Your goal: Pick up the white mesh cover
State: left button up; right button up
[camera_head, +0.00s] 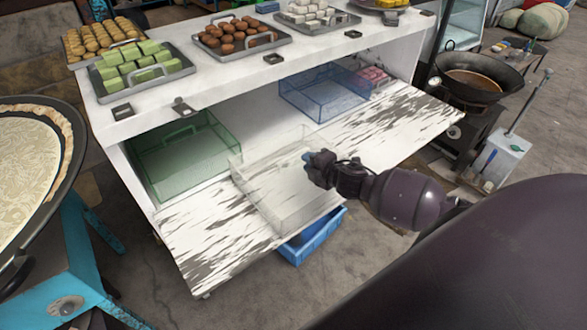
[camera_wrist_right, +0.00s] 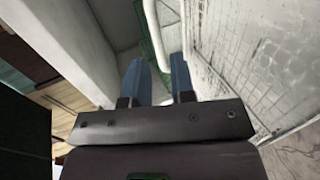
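The white mesh cover (camera_head: 262,187) is a pale, see-through box shape on the pulled-out lower shelf of the white stall, in the middle of the head view. In the right wrist view its mesh wall (camera_wrist_right: 250,62) fills the right side, and its white bar handle (camera_wrist_right: 150,28) runs down toward the fingers. My right gripper (camera_head: 307,157) is at the cover's upper right side. In the wrist view its blue fingers (camera_wrist_right: 158,72) stand apart, with the handle's lower end seeming to lie between them. Whether they touch it I cannot tell. My left gripper is out of view.
A green clear bin (camera_head: 180,160) stands left on the shelf and a blue clear bin (camera_head: 322,94) at the back right. Food trays line the stall top. A blue crate (camera_head: 312,236) sits below the shelf. A wok (camera_head: 470,82) is at right, a large pan (camera_head: 68,175) at left.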

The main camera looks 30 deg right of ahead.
aim_at(295, 154)
jog(key=shift+x, duration=3.5)
jog(key=shift+a+r, duration=0.15)
grip_shut()
